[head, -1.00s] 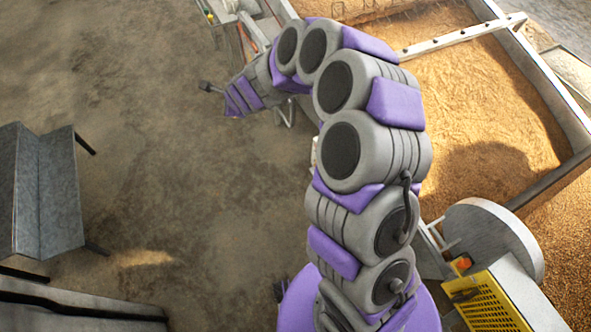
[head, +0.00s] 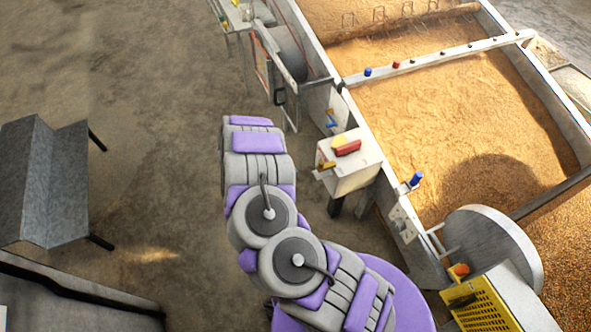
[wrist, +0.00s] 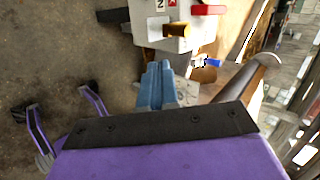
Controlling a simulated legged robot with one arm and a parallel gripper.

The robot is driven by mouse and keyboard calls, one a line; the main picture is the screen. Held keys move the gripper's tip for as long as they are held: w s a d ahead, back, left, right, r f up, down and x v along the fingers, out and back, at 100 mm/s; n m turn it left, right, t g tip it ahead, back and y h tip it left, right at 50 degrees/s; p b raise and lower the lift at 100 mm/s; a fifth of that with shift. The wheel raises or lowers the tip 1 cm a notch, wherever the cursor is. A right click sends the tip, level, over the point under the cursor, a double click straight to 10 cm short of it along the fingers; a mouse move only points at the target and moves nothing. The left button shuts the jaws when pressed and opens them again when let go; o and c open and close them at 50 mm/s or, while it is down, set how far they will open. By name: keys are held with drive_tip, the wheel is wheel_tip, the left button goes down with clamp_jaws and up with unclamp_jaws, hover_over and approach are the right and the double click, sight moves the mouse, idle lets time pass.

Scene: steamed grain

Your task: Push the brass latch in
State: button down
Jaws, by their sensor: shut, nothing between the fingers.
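The brass latch (wrist: 177,30) is a short golden bar sticking out of the front face of a white box (wrist: 155,28). In the head view the latch (head: 326,166) shows small on the left side of the box (head: 355,177). My gripper (wrist: 158,68) shows in the wrist view as two blue-grey fingers pressed together, with nothing between them. Its tips appear just below and left of the latch, with a visible gap in the picture; the depth between them is unclear. In the head view my arm hides the gripper.
A red handle (head: 348,148) is on top of the box. A blue knob (head: 416,179) stands to its right, on the rim of a long trough of grain (head: 440,110). A grey bench (head: 45,180) is at the left. Open floor lies between the bench and my arm.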

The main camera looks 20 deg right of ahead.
sight(331, 165)
drive_tip(key=x, duration=0.3)
drive_tip(key=d+r+x, duration=0.1)
drive_tip(key=x, duration=0.3)
drive_tip(key=b+x, duration=0.1)
drive_tip(key=x, duration=0.3)
drive_tip(key=shift+w+d+r, duration=0.15)
drive_tip(key=shift+w+r, duration=0.05)
drive_tip(key=shift+r, duration=0.05)
drive_tip(key=shift+w+d, duration=0.1)
drive_tip(key=shift+d, duration=0.35)
drive_tip(key=d+b, duration=0.1)
drive_tip(key=d, duration=0.7)
drive_tip(key=shift+w+d+b, duration=0.1)
drive_tip(key=shift+d+b, duration=0.05)
drive_tip(key=shift+b, duration=0.25)
drive_tip(key=shift+r, duration=0.1)
